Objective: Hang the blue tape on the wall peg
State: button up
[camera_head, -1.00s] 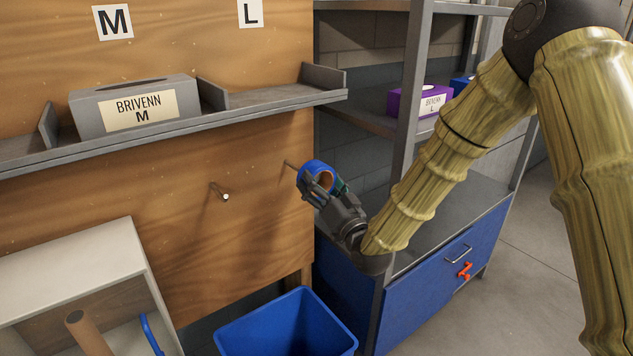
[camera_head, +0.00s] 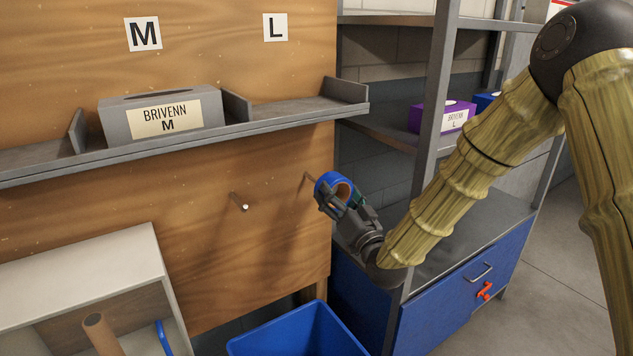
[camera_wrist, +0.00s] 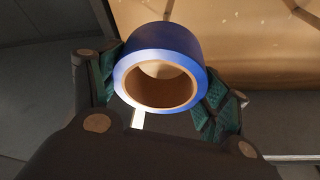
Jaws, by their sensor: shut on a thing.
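The blue tape (camera_head: 325,182) is a roll with a brown cardboard core, held in my gripper (camera_head: 336,200) in front of the right part of the wooden wall board. In the wrist view the blue tape (camera_wrist: 158,66) sits between the green-padded fingers of my gripper (camera_wrist: 160,88), its hole facing the camera. One wall peg (camera_head: 307,177) sticks out just left of the tape; I cannot tell whether it touches the tape or enters its hole. Another wall peg (camera_head: 239,202) with a pale tip stands bare farther left.
A grey ledge (camera_head: 290,112) with a grey BRIVENN M box (camera_head: 165,112) runs above the pegs. A blue bin (camera_head: 300,335) stands below. A grey shelf post (camera_head: 432,120) and a blue cabinet (camera_head: 450,310) are close to the arm. A white open box (camera_head: 80,265) is at lower left.

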jog(key=shift+w+a+b, duration=0.25)
jog(key=shift+w+a, duration=0.6)
jog(key=shift+w, duration=0.35)
jog(key=shift+w+a+b, duration=0.25)
jog(key=shift+w+a, duration=0.6)
jog(key=shift+w, duration=0.3)
jog(key=shift+w+a+b, duration=0.25)
jog(key=shift+w+a, duration=0.6)
jog(key=shift+w, duration=0.35)
jog(key=shift+w+a, duration=0.1)
jog(key=shift+f+b, duration=1.15)
jog(key=shift+f, duration=0.45)
dwell(0.8)
jog(key=o, duration=1.2)
jog(key=shift+s, duration=0.2)
jog(key=shift+s+d, duration=0.9)
jog(key=shift+s, duration=0.1)
